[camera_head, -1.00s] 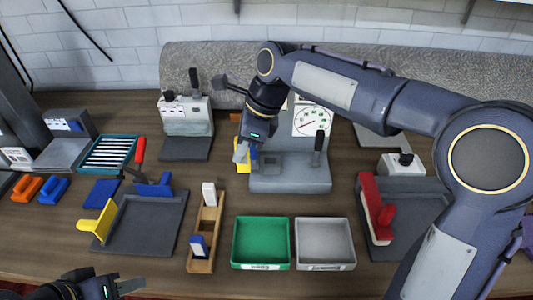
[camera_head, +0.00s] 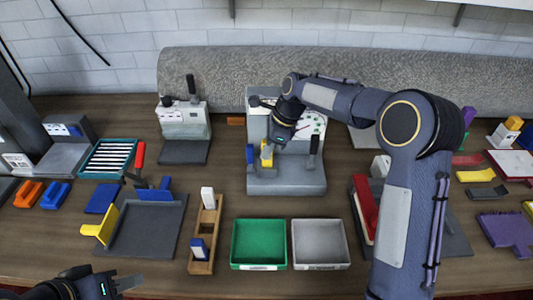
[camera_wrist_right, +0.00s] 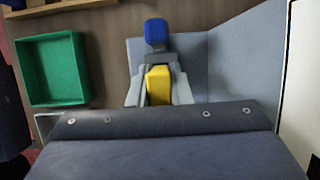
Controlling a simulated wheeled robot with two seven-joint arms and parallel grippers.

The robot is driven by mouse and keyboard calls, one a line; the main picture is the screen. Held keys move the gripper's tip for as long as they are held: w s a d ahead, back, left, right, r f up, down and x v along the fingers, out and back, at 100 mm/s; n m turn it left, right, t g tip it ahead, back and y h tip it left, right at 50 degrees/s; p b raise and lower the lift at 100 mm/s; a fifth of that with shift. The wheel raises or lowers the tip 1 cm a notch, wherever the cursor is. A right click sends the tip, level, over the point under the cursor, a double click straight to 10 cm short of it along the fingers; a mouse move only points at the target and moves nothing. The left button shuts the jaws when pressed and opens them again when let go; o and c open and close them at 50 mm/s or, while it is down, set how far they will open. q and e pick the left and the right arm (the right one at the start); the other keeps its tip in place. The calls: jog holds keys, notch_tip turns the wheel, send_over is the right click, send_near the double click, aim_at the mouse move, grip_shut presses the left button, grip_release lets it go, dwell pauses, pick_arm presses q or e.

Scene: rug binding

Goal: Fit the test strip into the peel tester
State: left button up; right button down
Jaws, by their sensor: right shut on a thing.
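The peel tester (camera_head: 290,185) is a grey machine at the back middle, with a flat base and a black lever (camera_head: 314,150). Its white dial face (camera_head: 318,122) is partly behind my right arm. My right gripper (camera_head: 267,156) is over the tester's left part, shut on a yellow piece (camera_head: 266,150), which looks like the test strip. The yellow piece also shows between the fingers in the right wrist view (camera_wrist_right: 158,85). A blue block (camera_head: 250,153) on the tester is just left of it. Whether the yellow piece touches the tester is unclear. My left gripper (camera_head: 125,284) is low at the left front; its jaw opening is unclear.
A green tray (camera_head: 233,250) and a grey tray (camera_head: 348,250) stand in front of the tester. A wooden holder (camera_head: 195,258) is left of them. A second grey machine (camera_head: 183,155) stands to the left. A carpet roll (camera_head: 400,80) lies behind.

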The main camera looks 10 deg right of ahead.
aim_at(262, 163)
jog(key=shift+f, duration=1.5)
jog(key=shift+f, duration=0.1)
jog(key=c, duration=1.3)
grip_release()
